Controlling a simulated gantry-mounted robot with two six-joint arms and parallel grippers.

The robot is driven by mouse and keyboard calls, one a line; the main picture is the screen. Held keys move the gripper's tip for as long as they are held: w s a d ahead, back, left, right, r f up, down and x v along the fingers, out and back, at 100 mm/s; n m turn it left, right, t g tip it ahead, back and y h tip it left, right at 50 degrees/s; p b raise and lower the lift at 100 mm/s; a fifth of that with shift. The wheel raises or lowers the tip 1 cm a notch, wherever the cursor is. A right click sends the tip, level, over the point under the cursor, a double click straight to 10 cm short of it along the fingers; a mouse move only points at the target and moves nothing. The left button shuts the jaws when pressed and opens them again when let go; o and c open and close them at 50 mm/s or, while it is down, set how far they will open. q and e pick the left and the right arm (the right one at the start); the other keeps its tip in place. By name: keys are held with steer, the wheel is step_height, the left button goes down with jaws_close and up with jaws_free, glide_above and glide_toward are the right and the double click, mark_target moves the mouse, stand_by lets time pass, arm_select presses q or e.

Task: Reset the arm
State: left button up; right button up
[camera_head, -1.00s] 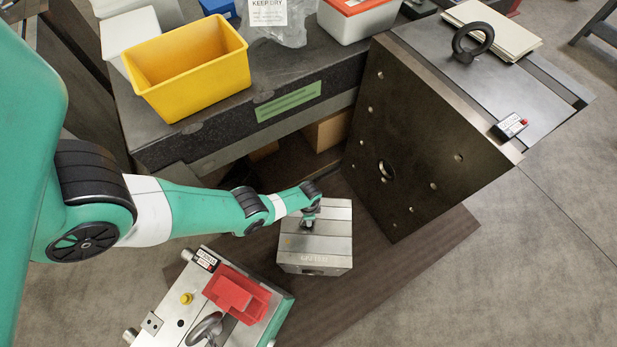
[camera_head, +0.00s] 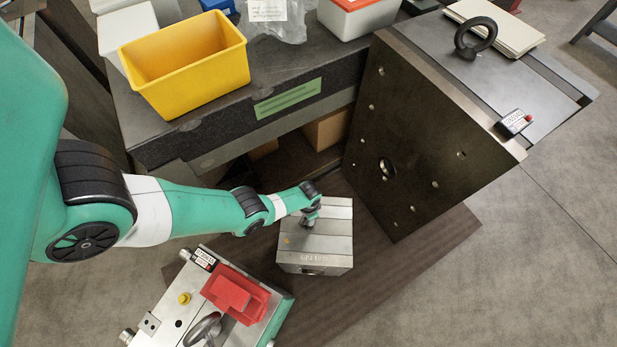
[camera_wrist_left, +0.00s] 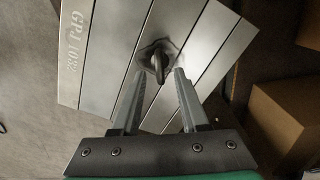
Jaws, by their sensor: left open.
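My left arm reaches in from the left in the head view, and its gripper (camera_head: 308,222) is over a grey metal mould block (camera_head: 318,259). In the left wrist view the two fingers of the gripper (camera_wrist_left: 157,90) are open, one on each side of a dark eye or lug (camera_wrist_left: 157,62) on the block's top. I cannot tell whether the fingers touch it. The grooved block (camera_wrist_left: 100,45) bears the marking "GPJ 1082". My right gripper is not in view.
A second mould base (camera_head: 180,325) with a red part (camera_head: 236,293) lies at the lower left. A large dark plate (camera_head: 425,130) stands at the right. A workbench (camera_head: 200,140) carries a yellow bin (camera_head: 185,65). Cardboard boxes (camera_wrist_left: 285,125) sit beside the block.

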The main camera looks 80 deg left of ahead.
arm_select(q)
steer(key=shift+f+b, duration=1.05)
jaws_close()
stand_by(0.9)
steer(key=n, duration=0.4)
steer(key=shift+r+p, duration=2.6)
steer(key=shift+p, duration=0.05)
